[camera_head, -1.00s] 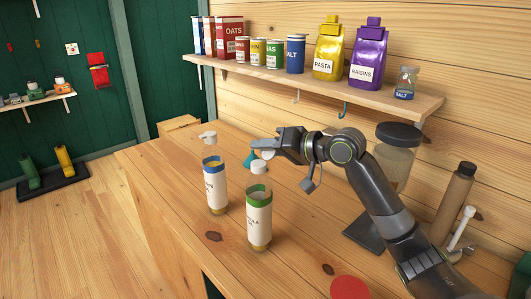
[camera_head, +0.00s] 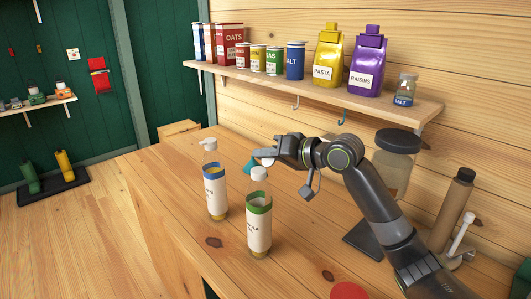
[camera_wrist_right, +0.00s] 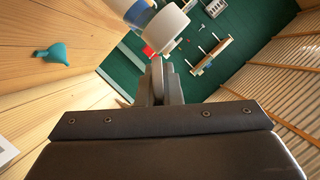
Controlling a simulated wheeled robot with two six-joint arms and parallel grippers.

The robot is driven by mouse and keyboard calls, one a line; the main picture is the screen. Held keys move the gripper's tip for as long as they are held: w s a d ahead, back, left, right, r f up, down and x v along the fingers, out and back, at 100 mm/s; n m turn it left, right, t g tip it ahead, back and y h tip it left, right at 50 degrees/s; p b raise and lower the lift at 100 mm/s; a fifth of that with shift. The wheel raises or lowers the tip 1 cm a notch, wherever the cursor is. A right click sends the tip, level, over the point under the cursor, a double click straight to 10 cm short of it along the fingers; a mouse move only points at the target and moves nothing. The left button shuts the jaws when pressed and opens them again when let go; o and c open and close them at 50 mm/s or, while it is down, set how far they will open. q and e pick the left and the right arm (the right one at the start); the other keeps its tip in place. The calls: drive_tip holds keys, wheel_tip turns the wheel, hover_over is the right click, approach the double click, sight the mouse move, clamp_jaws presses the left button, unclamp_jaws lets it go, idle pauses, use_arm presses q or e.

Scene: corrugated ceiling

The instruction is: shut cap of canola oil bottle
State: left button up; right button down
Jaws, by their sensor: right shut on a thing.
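The canola oil bottle (camera_head: 258,222) stands upright on the wooden counter. It has a green band, a pale label ending in "LA" and a white cap (camera_head: 259,173) at its top. My right gripper (camera_head: 262,157) is level with the bottle's top, just behind the cap, in the head view. In the right wrist view the closed fingers (camera_wrist_right: 157,72) point at the white cap (camera_wrist_right: 170,24) and appear to meet its edge. The exact contact is hard to see. My left gripper is not in view.
A blue-banded bottle (camera_head: 215,190) stands just left of the canola bottle. A teal funnel (camera_head: 249,167) lies behind them. A large dark-lidded jar (camera_head: 392,165) and a brown bottle (camera_head: 453,208) stand at right. A shelf (camera_head: 420,108) of food packages runs above. The counter's front is mostly clear.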

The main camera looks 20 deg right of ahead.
drive_tip(key=shift+s+a+r+n+h+p, duration=0.1)
drive_tip(key=shift+a+r+n+h+p, duration=0.15)
drive_tip(key=shift+n+p, duration=0.3)
drive_tip(key=shift+a+r+n+h+p, duration=0.1)
drive_tip(key=shift+n+h+p, duration=0.25)
drive_tip(key=shift+p, duration=0.25)
drive_tip(key=shift+s+a+n+h+p, duration=0.1)
drive_tip(key=shift+a+n+h+p, duration=0.15)
drive_tip(key=shift+n+h+p, duration=0.8)
drive_tip(key=shift+n+y, duration=0.25)
drive_tip(key=c, duration=1.6)
unclamp_jaws()
drive_tip(key=shift+o, duration=0.2)
